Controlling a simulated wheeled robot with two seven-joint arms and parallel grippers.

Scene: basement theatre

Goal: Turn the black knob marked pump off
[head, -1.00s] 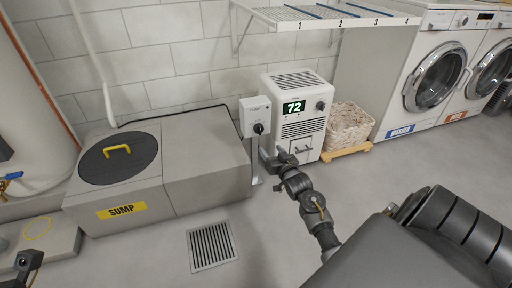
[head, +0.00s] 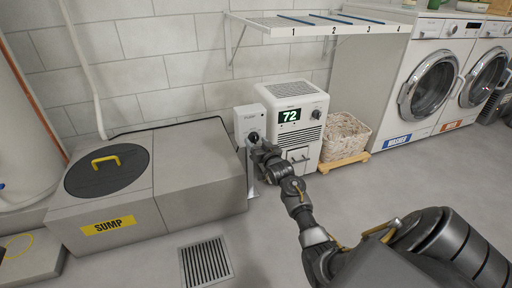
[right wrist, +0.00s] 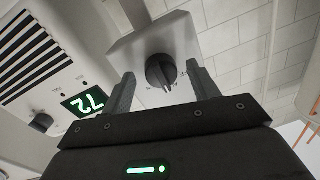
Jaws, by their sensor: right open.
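The black knob (head: 253,137) is on the front of a small light-grey box (head: 247,118) mounted beside the sump. In the right wrist view the knob (right wrist: 161,71) shows large and round with a raised grip bar, on the grey box face (right wrist: 188,38). My right gripper (head: 258,146) is at the box in the head view. In the right wrist view my right gripper (right wrist: 160,88) is open, with one finger on each side of the knob and gaps showing. The lettering by the knob is too small to read. My left gripper is not in view.
A white dehumidifier (head: 291,92) reading 72 stands right of the box. The sump cover (head: 190,165) is to the left. A wicker basket (head: 346,140), a washer (head: 432,85) and a wall rack (head: 300,36) are farther right. A floor drain (head: 206,262) lies in front.

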